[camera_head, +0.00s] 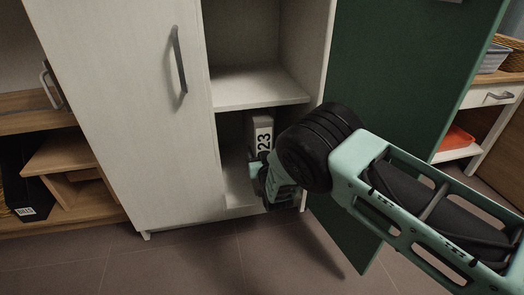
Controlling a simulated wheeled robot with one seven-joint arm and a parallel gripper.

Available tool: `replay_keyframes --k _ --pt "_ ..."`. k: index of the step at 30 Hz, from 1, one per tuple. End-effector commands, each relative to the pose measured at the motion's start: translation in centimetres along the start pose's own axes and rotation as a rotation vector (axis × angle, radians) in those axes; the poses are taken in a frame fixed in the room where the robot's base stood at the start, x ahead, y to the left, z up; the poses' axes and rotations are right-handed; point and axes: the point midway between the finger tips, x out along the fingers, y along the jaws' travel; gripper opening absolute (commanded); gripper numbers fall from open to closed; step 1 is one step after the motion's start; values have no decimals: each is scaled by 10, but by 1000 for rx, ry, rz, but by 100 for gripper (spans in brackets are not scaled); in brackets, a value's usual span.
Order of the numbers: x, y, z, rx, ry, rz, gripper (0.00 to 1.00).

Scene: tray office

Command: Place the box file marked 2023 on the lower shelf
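A pale box file (261,125) shows "23" on its spine; the rest of the marking is hidden by my arm. It is upright inside the lower compartment of the white cabinet, above the lower shelf (238,190). My gripper (262,180) is at the compartment's opening, just in front of and below the visible part of the file. The fingertips are mostly hidden, so I cannot tell whether they touch or hold the file. The file's lower part is hidden too, so I cannot tell whether it rests on the shelf.
The middle shelf (255,88) is bare where it shows. The cabinet's left door (135,110) is closed; the green right door (395,90) stands open beside my arm. A wooden shelf unit (72,152) is at left. A side table with an orange tray (457,139) is at right. The front floor is clear.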

Motion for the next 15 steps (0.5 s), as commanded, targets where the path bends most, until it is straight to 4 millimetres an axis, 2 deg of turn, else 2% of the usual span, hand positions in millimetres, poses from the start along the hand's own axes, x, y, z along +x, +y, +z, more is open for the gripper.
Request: replay_keyframes --k 8,9,11,15 --pt "1 0 -2 1 6 0 4" --pt "0 0 2 0 -1 0 57" --pt "0 0 2 0 -1 0 74" --pt "0 0 2 0 -1 0 76"
